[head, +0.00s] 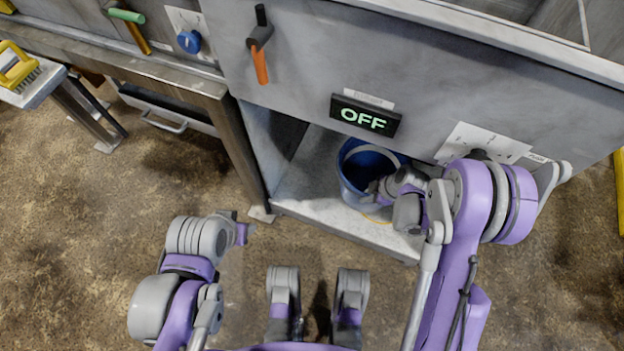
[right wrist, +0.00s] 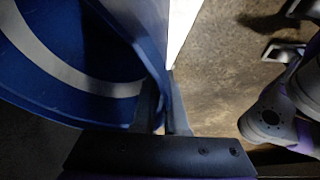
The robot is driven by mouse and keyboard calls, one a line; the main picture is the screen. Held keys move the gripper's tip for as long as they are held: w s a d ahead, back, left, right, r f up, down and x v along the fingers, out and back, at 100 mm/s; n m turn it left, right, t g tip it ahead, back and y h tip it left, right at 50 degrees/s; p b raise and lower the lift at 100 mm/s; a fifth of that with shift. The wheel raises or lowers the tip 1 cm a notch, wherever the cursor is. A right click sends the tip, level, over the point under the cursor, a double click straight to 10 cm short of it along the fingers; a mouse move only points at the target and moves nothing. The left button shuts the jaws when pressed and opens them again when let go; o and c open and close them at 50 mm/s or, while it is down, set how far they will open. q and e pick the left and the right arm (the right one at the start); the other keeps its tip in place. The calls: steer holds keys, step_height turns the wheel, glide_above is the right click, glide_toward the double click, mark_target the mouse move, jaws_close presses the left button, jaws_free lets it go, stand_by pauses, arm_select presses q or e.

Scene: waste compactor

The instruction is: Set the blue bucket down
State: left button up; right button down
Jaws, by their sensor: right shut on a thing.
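The blue bucket (head: 349,171) is in the compactor's lower opening, upright or nearly so, at or just above the pale floor (head: 300,192). I cannot tell whether it touches the floor. My right gripper (head: 374,188) is shut on the bucket's near right rim. In the right wrist view the fingers (right wrist: 165,115) pinch the bucket's wall, and the blue inside (right wrist: 70,85) with a pale curved band fills the left. My left gripper (head: 244,231) is away from the bucket, over the ground at the left; its fingers are too small to judge.
The compactor front has an OFF display (head: 365,115) above the opening and an orange-handled lever (head: 260,60). A workbench leg (head: 240,155) borders the opening's left side. A yellow brush (head: 18,70) lies on a stand at far left. The brown ground in front is mostly clear.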

steer(key=w+a+p, duration=0.1)
steer(key=w+a, duration=0.1)
steer(key=a, duration=0.7)
steer(key=w+a+p, duration=0.2)
steer(key=w+a, duration=0.1)
steer(key=a, duration=0.7)
step_height(320, 180, down, 6)
steer(key=b, duration=0.3)
steer(key=shift+f+n+b, duration=0.2)
steer(key=shift+n+b, duration=0.1)
steer(key=shift+b, duration=0.05)
steer(key=c, duration=1)
jaws_free()
steer(key=shift+o, duration=0.2)
steer(key=p+v, duration=0.3)
steer(key=v, duration=0.9)
